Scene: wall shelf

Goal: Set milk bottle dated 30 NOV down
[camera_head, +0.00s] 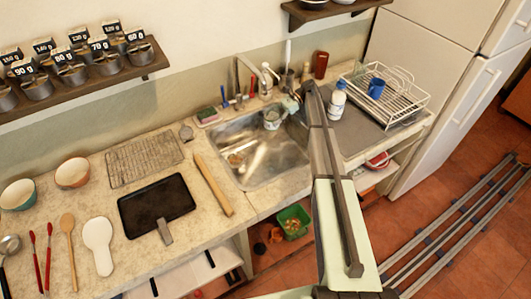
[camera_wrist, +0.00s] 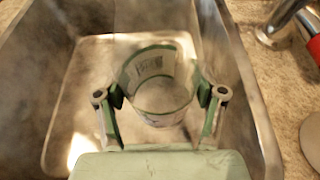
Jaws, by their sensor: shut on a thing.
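My gripper (camera_wrist: 160,92) is shut on a pale, round container (camera_wrist: 160,115) with green edging and a barcode label. It holds the container over the sink (camera_wrist: 60,70). In the head view the held container (camera_head: 272,119) shows at the sink's back right, beside my gripper (camera_head: 288,106). I cannot read a date on it, nor tell if it touches the sink floor. A white bottle with a blue top (camera_head: 337,98) stands upright to the right of my arm, by the grey mat (camera_head: 358,135); its label is too small to read.
A white dish rack (camera_head: 405,100) with a blue cup (camera_head: 376,88) stands on the mat. Brushes and bottles line the sink's back edge. A rolling pin (camera_head: 213,185) lies left of the sink, with a black tray (camera_head: 155,203) beyond it. The mat's front part is bare.

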